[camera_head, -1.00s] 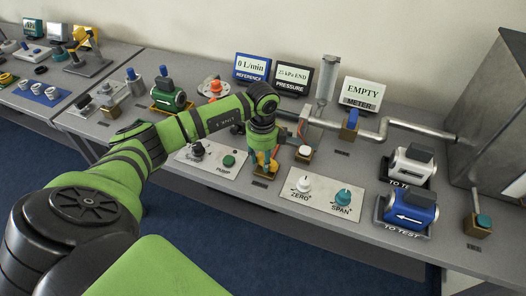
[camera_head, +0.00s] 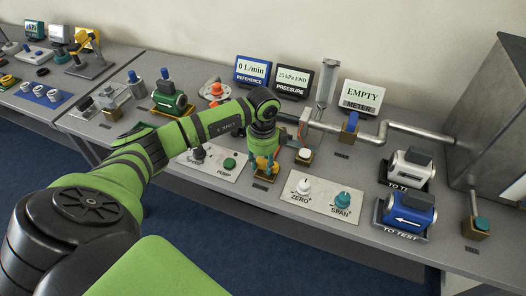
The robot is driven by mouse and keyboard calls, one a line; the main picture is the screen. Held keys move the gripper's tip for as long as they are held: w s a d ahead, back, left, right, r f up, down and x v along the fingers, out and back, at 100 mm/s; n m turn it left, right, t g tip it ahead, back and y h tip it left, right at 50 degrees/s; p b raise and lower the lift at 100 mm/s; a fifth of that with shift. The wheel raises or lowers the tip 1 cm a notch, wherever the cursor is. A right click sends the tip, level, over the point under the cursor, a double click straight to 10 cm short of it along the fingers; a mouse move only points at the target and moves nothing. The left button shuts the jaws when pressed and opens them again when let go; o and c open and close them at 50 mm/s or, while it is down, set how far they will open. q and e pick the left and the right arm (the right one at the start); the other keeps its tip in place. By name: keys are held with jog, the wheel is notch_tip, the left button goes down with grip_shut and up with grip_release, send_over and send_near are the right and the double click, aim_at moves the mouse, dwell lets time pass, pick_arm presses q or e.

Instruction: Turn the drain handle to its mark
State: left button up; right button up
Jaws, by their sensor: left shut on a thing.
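My left gripper (camera_head: 262,164) points down at a small brass-coloured valve block (camera_head: 267,178) near the front middle of the table. It is shut on the handle on that block, which its fingers mostly hide. I cannot read a drain label or see the mark for this handle. Other valves on brass blocks show nearby: one with a white cap (camera_head: 306,153) just right of the gripper, one with a blue handle (camera_head: 351,121) on the pipe, and one with a teal cap (camera_head: 483,222) at the far right. My right gripper is not in view.
A metal tank (camera_head: 490,110) stands at the right, joined by a pipe (camera_head: 410,131). The meter sign (camera_head: 361,97) reads EMPTY. A plate with ZERO and SPAN knobs (camera_head: 320,198) lies right of the gripper, and a pump plate (camera_head: 212,165) lies left. Blue and white blocks crowd the right.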

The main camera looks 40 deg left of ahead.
aim_at(263, 162)
pick_arm(q)
jog(key=o, duration=1.2)
jog(key=shift+c, duration=0.2)
notch_tip(263, 162, up, 12)
